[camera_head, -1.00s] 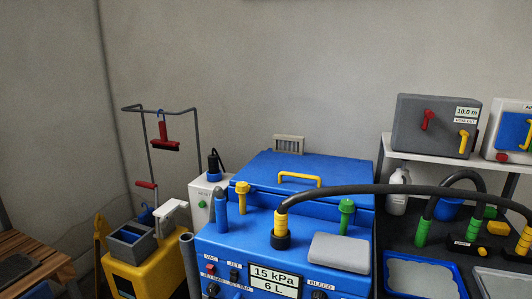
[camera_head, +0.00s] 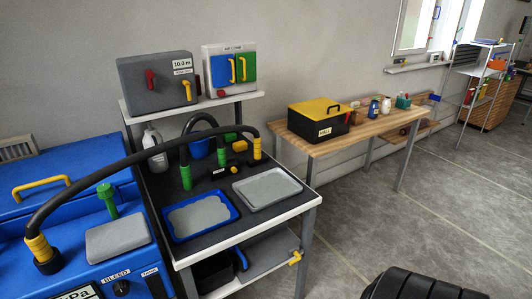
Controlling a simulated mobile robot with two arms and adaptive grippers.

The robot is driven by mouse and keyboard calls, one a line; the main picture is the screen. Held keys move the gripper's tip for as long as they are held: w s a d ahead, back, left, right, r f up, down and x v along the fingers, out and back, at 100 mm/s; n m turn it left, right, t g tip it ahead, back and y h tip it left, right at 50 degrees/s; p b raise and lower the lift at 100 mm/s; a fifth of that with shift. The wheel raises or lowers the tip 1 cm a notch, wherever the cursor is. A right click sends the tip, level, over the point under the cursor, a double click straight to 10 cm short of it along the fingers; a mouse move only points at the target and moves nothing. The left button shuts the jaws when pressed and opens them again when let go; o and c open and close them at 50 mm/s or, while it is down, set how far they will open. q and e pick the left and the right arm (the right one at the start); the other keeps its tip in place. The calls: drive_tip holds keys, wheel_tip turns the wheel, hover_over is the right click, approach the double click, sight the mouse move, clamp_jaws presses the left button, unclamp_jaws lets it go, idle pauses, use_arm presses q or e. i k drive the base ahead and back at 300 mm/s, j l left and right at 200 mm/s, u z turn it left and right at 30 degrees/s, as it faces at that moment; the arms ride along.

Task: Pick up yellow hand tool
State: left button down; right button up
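A black tool with a yellow grip (camera_head: 256,149) stands at the back right of the black-topped bench (camera_head: 160,187); it looks like the yellow hand tool. One end of a long dark hose (camera_head: 150,153) meets its yellow grip. The hose arches left to a yellow-collared port (camera_head: 40,250) on the blue machine (camera_head: 85,195). A green-gripped tool (camera_head: 186,177) with a shorter dark hose stands left of the yellow one. Neither of my grippers is in view.
A blue tray (camera_head: 173,229) and a grey tray (camera_head: 292,184) lie on the bench front. A white bottle (camera_head: 154,150) and blue container (camera_head: 199,148) stand behind. A wooden table (camera_head: 365,132) with a black-and-yellow box (camera_head: 317,120) stands right.

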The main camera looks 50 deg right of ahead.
sight(258, 158)
drive_tip(key=z, duration=1.5)
